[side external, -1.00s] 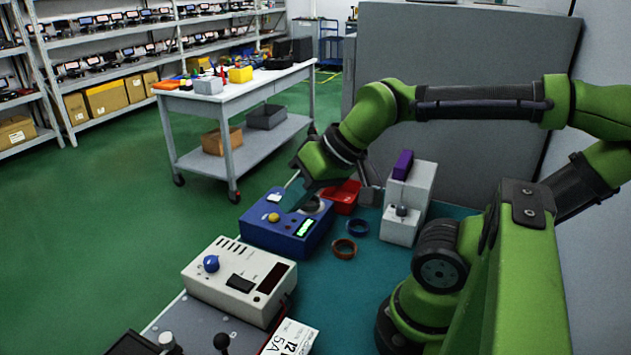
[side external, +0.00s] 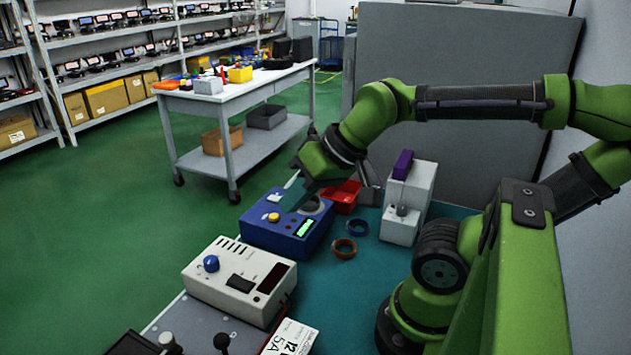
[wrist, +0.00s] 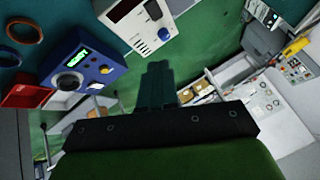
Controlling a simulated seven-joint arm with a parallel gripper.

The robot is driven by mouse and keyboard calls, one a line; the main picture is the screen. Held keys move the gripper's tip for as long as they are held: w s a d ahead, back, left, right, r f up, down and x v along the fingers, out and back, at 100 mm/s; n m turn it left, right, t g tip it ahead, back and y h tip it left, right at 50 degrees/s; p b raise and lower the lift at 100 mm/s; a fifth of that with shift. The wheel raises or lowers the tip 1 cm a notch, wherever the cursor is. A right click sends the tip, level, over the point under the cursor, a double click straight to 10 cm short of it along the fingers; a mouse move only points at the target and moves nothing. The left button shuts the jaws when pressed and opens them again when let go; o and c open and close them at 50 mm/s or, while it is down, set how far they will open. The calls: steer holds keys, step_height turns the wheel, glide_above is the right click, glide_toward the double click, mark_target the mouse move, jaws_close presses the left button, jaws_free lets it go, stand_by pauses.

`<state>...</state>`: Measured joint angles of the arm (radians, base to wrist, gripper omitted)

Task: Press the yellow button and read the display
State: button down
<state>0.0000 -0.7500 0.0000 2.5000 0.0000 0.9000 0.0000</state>
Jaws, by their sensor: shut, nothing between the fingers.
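The yellow button (side external: 274,217) sits on top of a blue box (side external: 262,239), left of a lit green display (side external: 305,228). The display's characters are too small to read surely, and it also shows lit in the wrist view (wrist: 78,57). In the wrist view my shut fingers (wrist: 158,66) appear apart from the button (wrist: 104,70), which is uncovered.
A white instrument (side external: 236,282) with a blue knob stands in front of the blue box. A red bin (side external: 344,194), a blue ring (side external: 357,227), an orange ring (side external: 344,248) and a grey fixture (side external: 407,205) with a purple block are close by on the teal mat.

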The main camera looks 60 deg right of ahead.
steer(key=m+t, duration=0.2)
steer(key=m, duration=1.9)
glide_above(277, 217)
step_height(277, 217, down, 6)
steer(key=shift+d, duration=0.15)
steer(key=shift+f, duration=4.45)
steer(key=shift+f, duration=0.1)
steer(key=shift+f, duration=0.3)
